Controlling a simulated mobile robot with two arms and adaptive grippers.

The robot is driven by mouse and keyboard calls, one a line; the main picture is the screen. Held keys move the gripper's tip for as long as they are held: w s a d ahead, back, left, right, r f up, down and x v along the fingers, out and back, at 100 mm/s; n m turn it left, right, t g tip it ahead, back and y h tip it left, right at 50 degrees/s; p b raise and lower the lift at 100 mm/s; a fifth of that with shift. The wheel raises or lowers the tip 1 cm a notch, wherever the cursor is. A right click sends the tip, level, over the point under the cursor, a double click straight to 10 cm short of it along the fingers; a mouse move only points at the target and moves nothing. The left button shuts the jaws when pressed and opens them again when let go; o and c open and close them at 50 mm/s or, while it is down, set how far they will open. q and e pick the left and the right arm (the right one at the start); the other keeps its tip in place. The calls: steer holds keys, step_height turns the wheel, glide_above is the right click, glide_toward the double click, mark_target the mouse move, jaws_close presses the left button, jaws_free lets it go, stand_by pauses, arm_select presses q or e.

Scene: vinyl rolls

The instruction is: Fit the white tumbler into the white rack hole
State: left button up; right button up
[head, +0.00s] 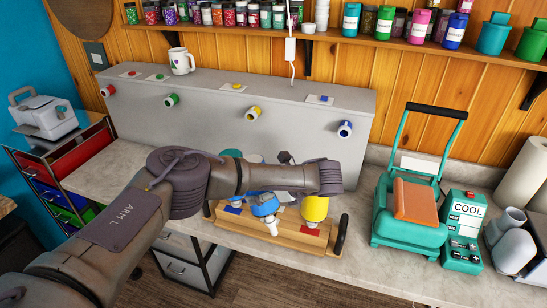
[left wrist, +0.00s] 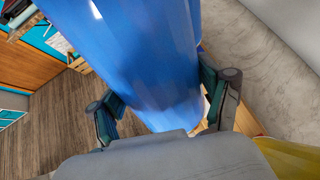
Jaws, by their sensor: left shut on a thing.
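No white tumbler can be made out for certain; a small white part (head: 271,228) shows below a blue tumbler (head: 265,205) in the head view. The wooden rack (head: 290,254) stands on the counter with coloured squares on it; I cannot make out a white hole. A yellow tumbler (head: 315,209) stands at its right part. My left gripper (left wrist: 163,95) is shut on a blue cylinder (left wrist: 135,50), which fills the middle of the left wrist view and seems to be the blue tumbler. My forearm hides the rack's back. My right gripper is not in view.
A grey panel (head: 210,112) with coloured rolls stands behind the rack, a white mug (head: 181,61) on top. A teal press (head: 408,235) and a COOL box (head: 463,232) stand right. The rack has a black handle (head: 341,236). Some counter is clear between rack and press.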

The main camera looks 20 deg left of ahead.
arm_select(q)
steer(key=w+d+r+m+t+h+p, duration=0.1)
steer(key=w+r+m+t+h, duration=0.2)
steer(key=w+r+m+t, duration=0.3)
steer(key=m+t, duration=0.3)
steer(key=t, duration=0.1)
steer(key=shift+w+m+h, duration=0.3)
steer(key=shift+m+h, duration=0.1)
steer(key=shift+d+p, duration=0.1)
steer(key=shift+p, duration=0.25)
step_height(320, 180, down, 6)
steer(key=b, duration=0.2)
steer(key=shift+s+r, duration=0.1)
stand_by(0.8)
steer(key=shift+p, duration=0.45)
stand_by(0.3)
steer(key=shift+f, duration=0.7)
stand_by(0.3)
steer(key=shift+f+b, duration=0.85)
steer(key=shift+f, duration=0.95)
stand_by(1.3)
